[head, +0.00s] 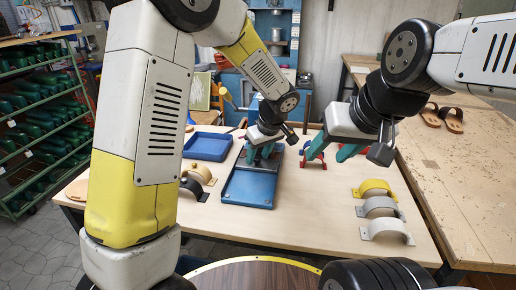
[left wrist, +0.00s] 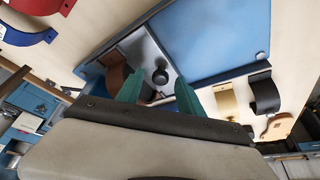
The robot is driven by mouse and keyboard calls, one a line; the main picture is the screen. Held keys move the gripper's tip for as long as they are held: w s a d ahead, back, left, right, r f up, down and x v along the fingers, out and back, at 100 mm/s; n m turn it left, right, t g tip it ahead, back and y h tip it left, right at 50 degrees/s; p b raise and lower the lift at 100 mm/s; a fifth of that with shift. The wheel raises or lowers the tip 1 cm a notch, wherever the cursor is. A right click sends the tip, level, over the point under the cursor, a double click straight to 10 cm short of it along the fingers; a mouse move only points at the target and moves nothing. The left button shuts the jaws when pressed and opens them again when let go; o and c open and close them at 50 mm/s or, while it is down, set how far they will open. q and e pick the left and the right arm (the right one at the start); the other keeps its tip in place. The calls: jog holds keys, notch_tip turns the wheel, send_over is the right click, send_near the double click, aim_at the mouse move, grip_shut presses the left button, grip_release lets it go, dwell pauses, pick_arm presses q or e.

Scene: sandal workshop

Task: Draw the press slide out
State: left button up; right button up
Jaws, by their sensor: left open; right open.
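The blue press (head: 246,188) lies on the table in the middle of the head view. In the left wrist view its flat blue top (left wrist: 225,40) adjoins a grey plate (left wrist: 143,48) carrying a round black knob (left wrist: 160,76). I take this plate and knob for the slide, but cannot be sure. My left gripper (head: 260,153) is open over the far end of the press. In the left wrist view its green fingertips (left wrist: 157,88) stand either side of the knob; contact cannot be told. My right gripper (head: 334,152) is open and empty, right of the press, near a red strap (head: 310,150).
A blue tray (head: 208,146) sits behind left. Beige (head: 200,173) and black (head: 193,187) straps lie left of the press. Yellow (head: 375,187), grey (head: 380,206) and white (head: 387,229) straps lie right. Brown sandals (head: 443,118) rest on the side bench. The table's front middle is clear.

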pick_arm(q)
grip_shut()
dwell(1.3)
